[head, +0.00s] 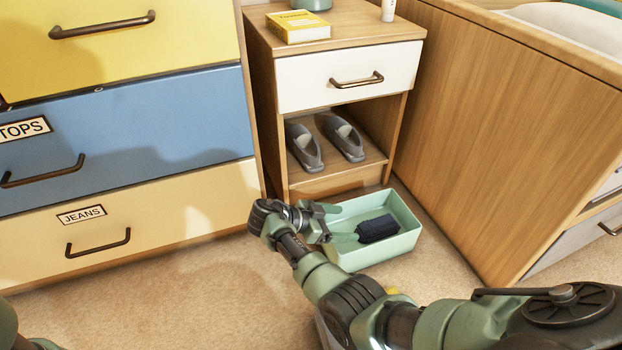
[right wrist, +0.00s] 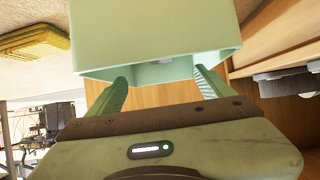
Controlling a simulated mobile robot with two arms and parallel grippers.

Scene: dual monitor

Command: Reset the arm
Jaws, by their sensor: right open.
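My right arm reaches in from the lower right of the head view. Its gripper (head: 338,223) is at the left side of a pale green bin (head: 405,215) on the carpet. The fingers are apart with nothing held between them. A dark rolled cloth item (head: 378,228) lies in the bin, clear of the fingers. In the right wrist view the two fingertips (right wrist: 159,77) are spread in front of the bin (right wrist: 150,35); I cannot tell whether they touch it. Only parts of my left arm show at the lower left of the head view; its gripper does not show.
A wooden nightstand (head: 415,30) behind the bin holds grey slippers (head: 342,137) on its open shelf and a yellow book (head: 297,26) on top. A drawer dresser (head: 120,130) stands left, a wooden bed side (head: 500,130) right.

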